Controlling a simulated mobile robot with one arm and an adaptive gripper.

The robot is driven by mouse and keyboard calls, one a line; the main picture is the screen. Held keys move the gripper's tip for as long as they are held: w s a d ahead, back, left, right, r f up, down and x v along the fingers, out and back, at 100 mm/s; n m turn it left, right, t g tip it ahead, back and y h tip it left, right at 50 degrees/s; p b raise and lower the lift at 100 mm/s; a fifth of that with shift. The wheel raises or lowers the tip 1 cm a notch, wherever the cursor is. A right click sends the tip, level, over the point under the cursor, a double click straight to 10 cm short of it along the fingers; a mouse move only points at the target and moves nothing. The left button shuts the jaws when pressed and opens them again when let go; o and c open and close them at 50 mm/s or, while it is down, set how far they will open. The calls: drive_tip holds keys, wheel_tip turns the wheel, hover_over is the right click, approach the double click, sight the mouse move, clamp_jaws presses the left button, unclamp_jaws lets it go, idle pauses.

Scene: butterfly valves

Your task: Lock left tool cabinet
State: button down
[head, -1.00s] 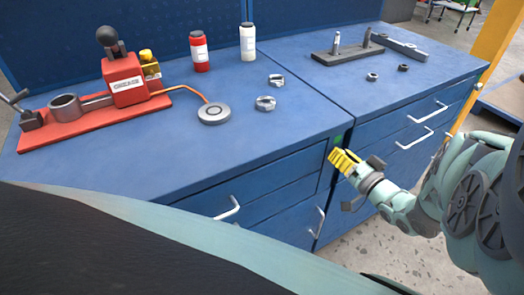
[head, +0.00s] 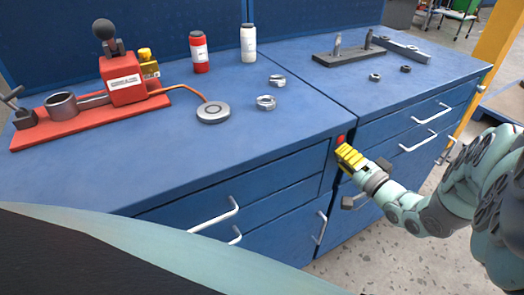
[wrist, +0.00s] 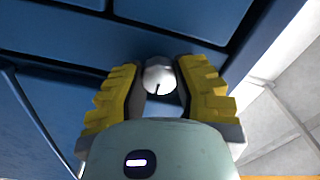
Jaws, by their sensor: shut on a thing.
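The left tool cabinet (head: 275,188) is blue, with drawers and silver handles, and its drawers look closed. A small red indicator (head: 341,139) shows at its upper right front corner. My gripper (head: 346,155) has yellow ridged fingers and is at that corner, just below the indicator. In the wrist view, a round silver lock knob (wrist: 159,77) with a dark slot near its lower edge sits between the two fingers, and my gripper is shut on it. In the head view the fingers hide the knob.
A red grease pump (head: 123,80) on a red base, a red bottle (head: 199,53), a white bottle (head: 248,43), a grey disc (head: 213,112) and nuts stand on the worktop. The right cabinet (head: 400,130) adjoins, with a dark fixture (head: 349,54) on top.

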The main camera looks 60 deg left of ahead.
drive_tip(key=shift+w, duration=0.1)
drive_tip(key=c, duration=0.6)
unclamp_jaws()
drive_tip(key=shift+a, duration=0.1)
drive_tip(key=d, duration=0.8)
drive_tip(key=s+d, duration=0.1)
drive_tip(key=d, duration=0.3)
idle(0.5)
